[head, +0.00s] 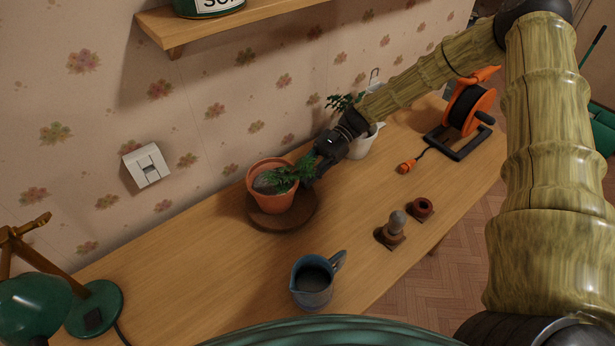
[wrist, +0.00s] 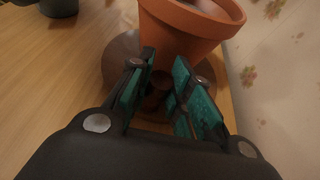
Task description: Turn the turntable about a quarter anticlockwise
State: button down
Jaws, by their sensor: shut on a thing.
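The turntable (head: 292,222) is a low round brown disc on the wooden desk, near the wall. A terracotta pot (head: 270,200) with a green plant stands on it; the pot also shows in the wrist view (wrist: 185,30). My gripper (head: 310,178) reaches down from the right to the right side of the pot. In the wrist view my gripper (wrist: 160,95) has its green-padded fingers around a small dark brown knob (wrist: 160,80) at the edge of the turntable (wrist: 117,62). The fingers partly hide the knob. In the head view the plant and gripper hide it.
A blue-grey jug (head: 313,285) stands in front of the turntable. Two small brown items (head: 390,235) (head: 421,209) lie to the right. A green lamp (head: 94,308) is at left; a shelf (head: 230,20) is above.

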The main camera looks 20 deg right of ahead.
jog(key=shift+w+a, duration=0.15)
jog(key=shift+w, duration=0.25)
dwell(0.4)
jog(key=c, duration=1.6)
grip_release()
jog(key=shift+o, duration=0.2)
jog(key=v, duration=0.8)
